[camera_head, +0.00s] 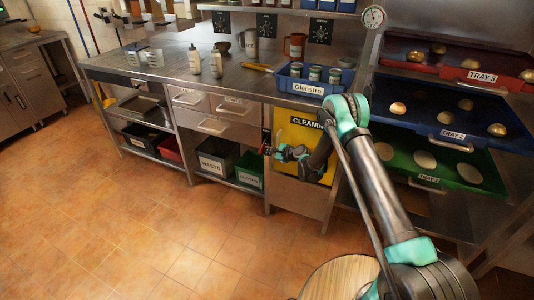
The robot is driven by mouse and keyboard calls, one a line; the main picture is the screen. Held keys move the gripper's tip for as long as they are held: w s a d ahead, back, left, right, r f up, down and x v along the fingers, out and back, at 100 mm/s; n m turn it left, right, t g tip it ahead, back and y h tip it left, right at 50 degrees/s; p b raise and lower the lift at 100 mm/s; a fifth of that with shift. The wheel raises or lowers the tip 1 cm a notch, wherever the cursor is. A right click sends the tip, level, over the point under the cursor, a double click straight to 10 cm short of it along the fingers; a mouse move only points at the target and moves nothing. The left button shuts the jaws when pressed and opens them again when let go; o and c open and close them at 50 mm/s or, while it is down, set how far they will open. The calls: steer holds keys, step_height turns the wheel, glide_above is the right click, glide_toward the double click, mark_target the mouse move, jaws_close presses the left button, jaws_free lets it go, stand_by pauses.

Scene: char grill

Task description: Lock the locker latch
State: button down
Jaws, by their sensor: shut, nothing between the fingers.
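The locker (290,120) is a yellow-fronted cabinet under the counter, with a label that begins "CLEAN". My arm crosses in front of it and hides much of its front and right side. A small dark and red piece, apparently the latch (265,138), is at the locker's left edge. My gripper (266,150) is shut and empty, pointing left at that edge, just below the latch. I cannot tell whether they touch, or how the latch is set.
Steel drawers (215,113) and a shelf with a waste bin (215,158) and a green bin (248,169) are left of the locker. A rack with blue (405,115) and green (398,157) trays stands right. A round wooden top (340,278) is in front. The tiled floor (130,225) is clear at left.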

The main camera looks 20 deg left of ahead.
mark_target(262, 150)
steer(key=shift+s+r, duration=0.3)
stand_by(0.4)
steer(key=shift+s+a+r+m+g, duration=0.1)
steer(key=shift+s+r+m+g, duration=0.25)
steer(key=shift+r+m+g, duration=0.15)
steer(key=shift+s+r+m+g, duration=0.3)
steer(key=shift+r+m, duration=0.1)
steer(key=shift+r, duration=0.2)
steer(key=shift+s+r+m+g, duration=0.1)
steer(key=shift+r+m+g, duration=0.3)
steer(key=shift+r+g, duration=0.1)
steer(key=shift+r, duration=1.4)
